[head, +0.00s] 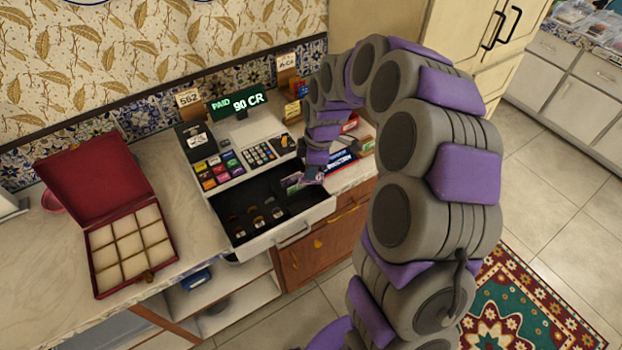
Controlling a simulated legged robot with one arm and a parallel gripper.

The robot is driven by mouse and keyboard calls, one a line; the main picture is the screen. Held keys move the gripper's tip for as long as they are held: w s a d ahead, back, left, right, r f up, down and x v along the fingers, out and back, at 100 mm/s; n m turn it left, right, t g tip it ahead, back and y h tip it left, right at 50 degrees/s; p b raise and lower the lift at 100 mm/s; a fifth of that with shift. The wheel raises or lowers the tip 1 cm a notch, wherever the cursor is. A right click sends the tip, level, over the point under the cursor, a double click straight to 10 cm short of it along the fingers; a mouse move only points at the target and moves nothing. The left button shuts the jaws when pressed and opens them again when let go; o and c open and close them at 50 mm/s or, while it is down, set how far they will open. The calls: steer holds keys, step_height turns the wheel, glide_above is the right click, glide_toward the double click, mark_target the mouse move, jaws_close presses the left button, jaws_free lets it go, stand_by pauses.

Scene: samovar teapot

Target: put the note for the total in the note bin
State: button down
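The cash register (236,172) stands on the counter with its drawer (318,213) pulled open. Its green display (237,103) reads "PAID 90 CR". Coins (262,222) lie in front compartments of the drawer, with small white labels below them. At the drawer's right side there are small greenish and purple pieces (291,181), perhaps notes; I cannot tell which bin they are in. My gripper (313,176) is over the drawer's right end, by these pieces. Its fingers are too small to make out, and I cannot tell whether it holds a note.
Blue and red flat items (338,160) lie on the counter right of the register, partly behind my arm. An open red box (130,240) with empty-looking compartments is at the left. Card stands (188,99) stand behind the register. Bare counter (60,290) lies at the front left.

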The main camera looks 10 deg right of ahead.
steer(key=f+n+b, duration=0.1)
steer(key=f+n, duration=0.1)
steer(key=a+f+n+b, duration=0.1)
steer(key=f+n, duration=0.1)
steer(key=s+f+n+b, duration=0.1)
steer(key=f, duration=0.2)
steer(key=shift+a+n+g, duration=0.35)
steer(key=shift+n+g, duration=0.05)
steer(key=shift+w+d+f, duration=0.1)
steer(key=shift+d+f, duration=0.2)
steer(key=shift+f, duration=0.3)
steer(key=shift+d+f, duration=0.25)
steer(key=shift+f, duration=0.35)
steer(key=shift+a, duration=0.4)
steer(key=shift+d, duration=0.1)
steer(key=shift+d+r, duration=0.1)
steer(key=shift+d, duration=0.2)
